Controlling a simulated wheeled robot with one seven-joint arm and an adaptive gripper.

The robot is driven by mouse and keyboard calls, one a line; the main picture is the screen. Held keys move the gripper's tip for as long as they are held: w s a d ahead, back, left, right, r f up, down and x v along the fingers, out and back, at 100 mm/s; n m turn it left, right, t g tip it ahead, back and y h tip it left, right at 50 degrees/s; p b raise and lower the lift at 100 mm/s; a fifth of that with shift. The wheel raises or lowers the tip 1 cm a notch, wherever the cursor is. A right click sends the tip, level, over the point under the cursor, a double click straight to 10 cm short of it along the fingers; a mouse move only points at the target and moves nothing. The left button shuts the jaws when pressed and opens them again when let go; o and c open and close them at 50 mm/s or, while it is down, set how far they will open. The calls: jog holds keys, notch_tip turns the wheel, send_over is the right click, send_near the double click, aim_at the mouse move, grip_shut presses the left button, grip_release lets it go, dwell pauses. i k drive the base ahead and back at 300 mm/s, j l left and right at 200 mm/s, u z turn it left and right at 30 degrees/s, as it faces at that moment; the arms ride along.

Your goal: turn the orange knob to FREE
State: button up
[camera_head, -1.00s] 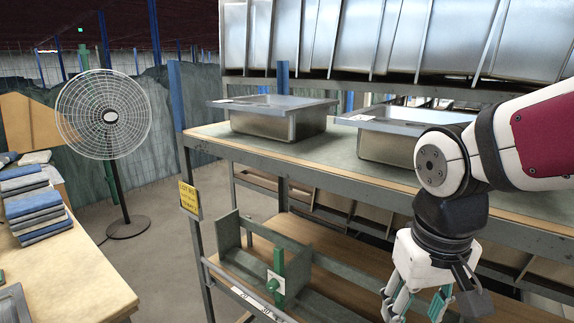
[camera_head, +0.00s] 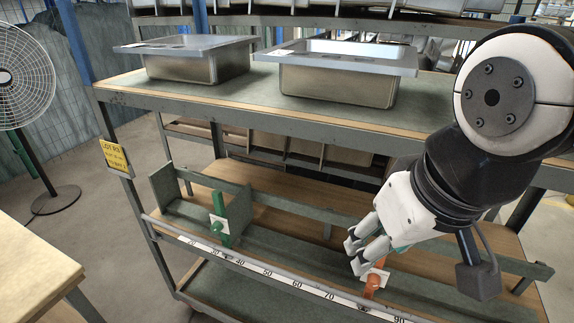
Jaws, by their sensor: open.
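The orange knob (camera_head: 373,283) shows on the lower shelf of the rack, right of centre, in front of a pale label plate (camera_head: 383,274). Its pointer direction and any lettering on the plate are too small to read. My gripper (camera_head: 357,256) is open and empty, reaching down from the right. Its fingertips appear just above and left of the orange knob in the picture. I cannot tell whether they touch it.
A green knob (camera_head: 217,227) on a green upright stands farther left along the same rail. A numbered scale strip (camera_head: 275,275) runs along the shelf's front edge. Two steel sinks (camera_head: 197,62) (camera_head: 340,72) sit on the upper shelf. A fan (camera_head: 15,85) and table (camera_head: 35,250) are at left.

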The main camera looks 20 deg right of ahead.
aim_at(373, 280)
jog(key=z, duration=0.35)
jog(key=k+l+u, duration=0.15)
jog(key=k+l, duration=0.15)
jog(key=k, duration=0.2)
jog(key=k+l+u, duration=0.15)
jog(key=k, duration=0.35)
